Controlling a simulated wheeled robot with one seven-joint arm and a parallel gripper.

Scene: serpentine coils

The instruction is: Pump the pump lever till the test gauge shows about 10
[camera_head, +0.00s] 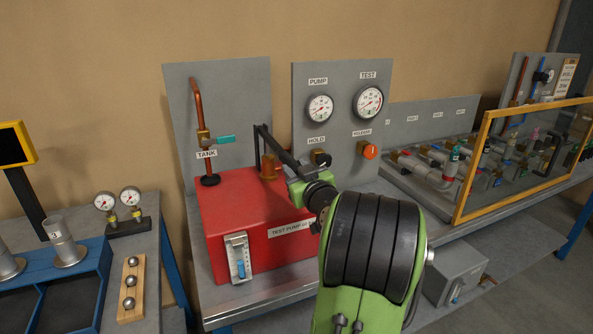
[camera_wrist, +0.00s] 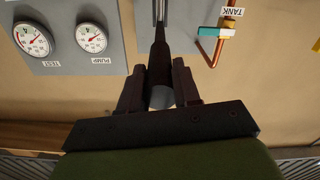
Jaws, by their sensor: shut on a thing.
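The red test pump box (camera_head: 235,205) sits on the bench with a brass fitting on top. Its dark pump lever (camera_head: 278,147) slants down to the right toward my gripper (camera_head: 298,178), which is partly hidden behind my arm. In the wrist view, the lever (camera_wrist: 160,55) runs between the two fingers of my gripper (camera_wrist: 159,85), which is shut on it. The test gauge (camera_head: 368,103) is at the right on the grey panel; it also shows in the wrist view (camera_wrist: 33,40). Its needle is too small to read surely. The pump gauge (camera_head: 320,108) is to its left.
Below the gauges are the dark hold knob (camera_head: 320,158) and the orange release knob (camera_head: 371,151). A copper tank pipe (camera_head: 198,105) with a teal valve handle (camera_head: 225,139) stands left. A yellow-framed clear guard (camera_head: 520,155) covers pipework at right.

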